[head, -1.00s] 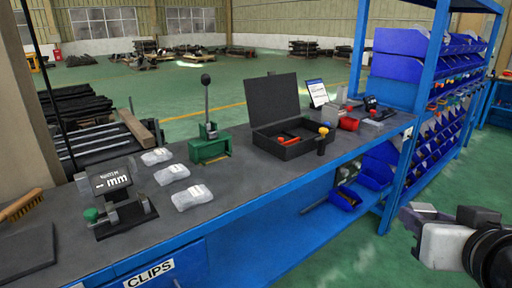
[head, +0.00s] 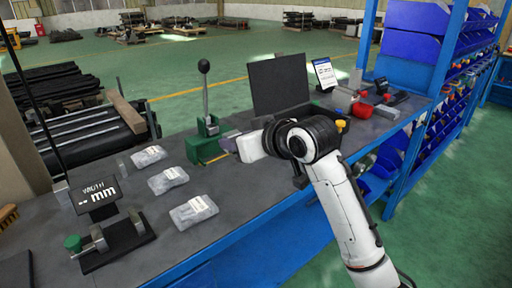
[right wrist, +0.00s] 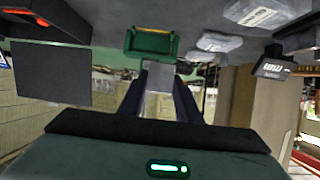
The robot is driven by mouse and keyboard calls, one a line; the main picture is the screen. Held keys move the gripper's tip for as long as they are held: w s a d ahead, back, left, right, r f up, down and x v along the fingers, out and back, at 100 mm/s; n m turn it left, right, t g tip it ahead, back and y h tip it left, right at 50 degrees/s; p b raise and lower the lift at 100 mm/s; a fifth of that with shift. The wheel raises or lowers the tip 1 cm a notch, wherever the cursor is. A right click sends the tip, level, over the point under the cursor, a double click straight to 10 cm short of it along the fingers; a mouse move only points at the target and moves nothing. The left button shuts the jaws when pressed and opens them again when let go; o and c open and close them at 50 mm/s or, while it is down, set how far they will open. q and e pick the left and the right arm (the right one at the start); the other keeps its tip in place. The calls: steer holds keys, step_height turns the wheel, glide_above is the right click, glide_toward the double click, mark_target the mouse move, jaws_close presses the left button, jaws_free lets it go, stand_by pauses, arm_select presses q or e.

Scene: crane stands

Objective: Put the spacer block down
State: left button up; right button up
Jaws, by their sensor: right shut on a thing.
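The spacer block (right wrist: 158,92) is a grey block held between the two dark fingers of my right gripper (right wrist: 158,108), in the right wrist view. In the head view the right gripper (head: 232,143) is over the bench beside the green lever press (head: 204,148), and the block is mostly hidden there. The press also shows just beyond the block in the right wrist view (right wrist: 151,43). I cannot tell whether the block touches it. My left gripper is in neither view.
Several clear bags (head: 168,180) lie on the grey bench (head: 250,205) left of my arm. A gauge with an mm display (head: 92,196) stands farther left. An open black case (head: 280,84) is behind my gripper. Blue bins (head: 413,62) stand at the right.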

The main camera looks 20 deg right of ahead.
steer(key=w+d+f, duration=0.1)
steer(key=w+d, duration=0.1)
steer(key=w, duration=0.5)
glide_above(239, 172)
steer(key=shift+n+y, duration=0.3)
step_height(239, 172, down, 6)
steer(key=shift+r+p, duration=0.15)
steer(key=shift+p, duration=0.15)
steer(key=shift+f, duration=2.2)
steer(key=shift+f, duration=0.15)
steer(key=o, duration=1.1)
